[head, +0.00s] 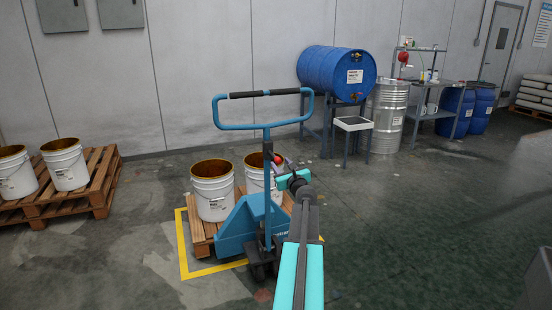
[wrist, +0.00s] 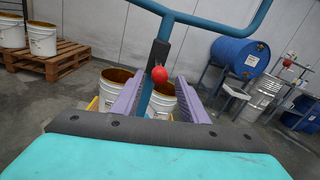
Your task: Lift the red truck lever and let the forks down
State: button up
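The blue pallet truck (head: 238,228) stands at a wooden pallet (head: 203,238), with its looped handle (head: 221,126) upright. Its forks are hidden under the pallet. The red lever knob (wrist: 160,73) sits on the truck's shaft (wrist: 148,92) in the wrist view, and a little of its red shows in the head view (head: 279,159). My gripper (wrist: 161,85) has its two purple fingers apart, one on each side of the shaft and knob. The knob shows between them; I cannot tell that either finger touches it. In the head view my gripper is beside the shaft, at the knob.
White buckets (head: 212,200) stand on the pallet within a yellow floor outline (head: 181,245). Another pallet (head: 100,178) with buckets is at left. A blue drum (head: 325,70) on a stand and a steel drum (head: 388,118) are behind right.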

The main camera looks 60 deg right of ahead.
aim_at(275, 157)
jog(key=shift+x, duration=4)
grip_shut()
jog(key=shift+s+d, duration=0.1)
